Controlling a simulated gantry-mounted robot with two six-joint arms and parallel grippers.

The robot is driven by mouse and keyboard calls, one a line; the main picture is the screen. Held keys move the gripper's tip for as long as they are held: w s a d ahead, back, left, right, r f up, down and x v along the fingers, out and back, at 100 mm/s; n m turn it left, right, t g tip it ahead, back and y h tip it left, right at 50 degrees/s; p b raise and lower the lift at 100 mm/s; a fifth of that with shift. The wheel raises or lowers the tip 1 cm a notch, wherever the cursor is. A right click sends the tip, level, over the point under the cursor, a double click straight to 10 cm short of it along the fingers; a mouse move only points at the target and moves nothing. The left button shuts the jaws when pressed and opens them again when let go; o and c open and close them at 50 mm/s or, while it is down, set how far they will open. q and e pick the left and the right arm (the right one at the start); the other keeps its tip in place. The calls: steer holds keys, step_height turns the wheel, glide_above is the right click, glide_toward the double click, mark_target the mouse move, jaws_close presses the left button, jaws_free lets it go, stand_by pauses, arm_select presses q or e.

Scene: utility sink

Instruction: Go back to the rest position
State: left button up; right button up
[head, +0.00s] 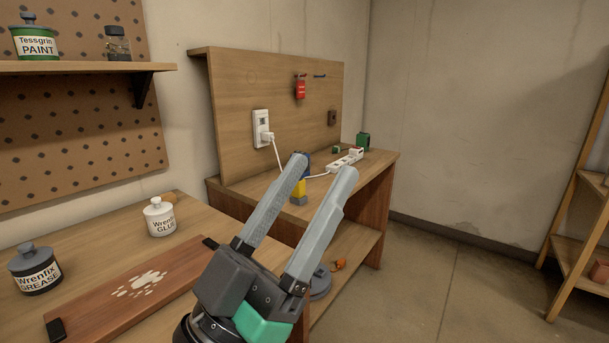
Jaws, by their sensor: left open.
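My left gripper (322,170) is in the middle of the head view, with its two long grey fingers apart and pointing up and away. Nothing shows between its fingertips except the bench behind. It appears in front of the wooden bench (378,165) and partly hides it. A blue and yellow item (300,187) shows just behind the left finger, partly hidden; I cannot tell what it is. My right gripper is not in view.
A wooden board (95,312), a white glue pot (159,217) and a dark grease pot (35,270) are on the near table at left. A power strip (345,161) lies on the bench. A shelf rack (577,245) stands at right. The floor (450,280) between is clear.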

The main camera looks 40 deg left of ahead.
arm_select(q)
steer(key=shift+m+t+h, duration=0.4)
steer(key=shift+m+h, duration=0.1)
steer(key=shift+h, duration=0.3)
steer(key=s+r, duration=0.1)
steer(key=r, duration=0.1)
steer(key=s+d+r, duration=0.1)
steer(key=shift+s+d+r, duration=0.1)
steer(key=shift+r, duration=0.25)
